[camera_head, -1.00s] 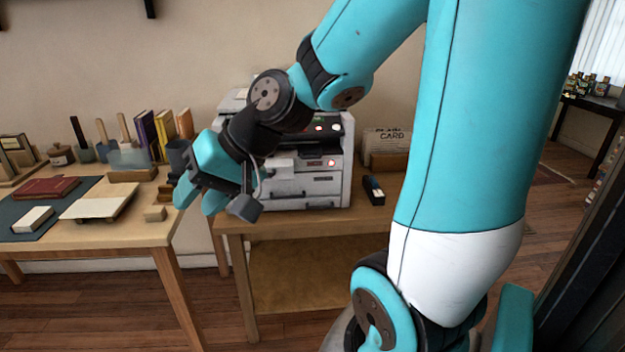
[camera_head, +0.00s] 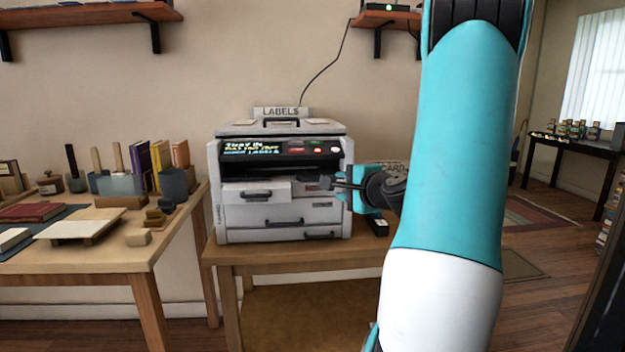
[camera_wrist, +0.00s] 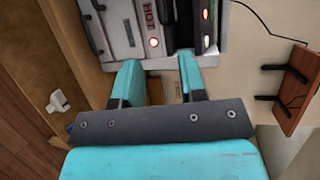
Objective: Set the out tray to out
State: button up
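A grey label machine (camera_head: 282,233) with a "LABELS" sign on top stands on a wooden table. Its dark display (camera_head: 262,149) shows small text whose first line looks like "TRAY IN". A tray front (camera_head: 240,190) with a dark handle sits at the machine's upper left, above a wider lower drawer; it appears pushed in or nearly so. My gripper (camera_head: 343,190) is at the machine's right front. In the wrist view my gripper (camera_wrist: 159,62) has its two teal fingers apart with nothing between them, facing the machine (camera_wrist: 120,30) and its red light. Contact cannot be told.
A desk (camera_head: 125,255) with books, brushes and pads stands to the left. A card box (camera_head: 392,168) is right of the machine, partly hidden by my arm. Wall shelves (camera_head: 80,14) hang above. The table front is clear.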

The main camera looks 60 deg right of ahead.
aim_at(311, 180)
jog(key=p+x, duration=0.6)
jog(key=x, duration=0.1)
jog(key=p+x, duration=0.6)
jog(key=p, duration=0.1)
jog(key=shift+w+d+r+p, duration=0.1)
jog(key=shift+w+p, duration=0.2)
jog(key=shift+w, duration=0.15)
jog(key=shift+w+d+f, duration=0.3)
jog(key=shift+w, duration=0.25)
grip_shut()
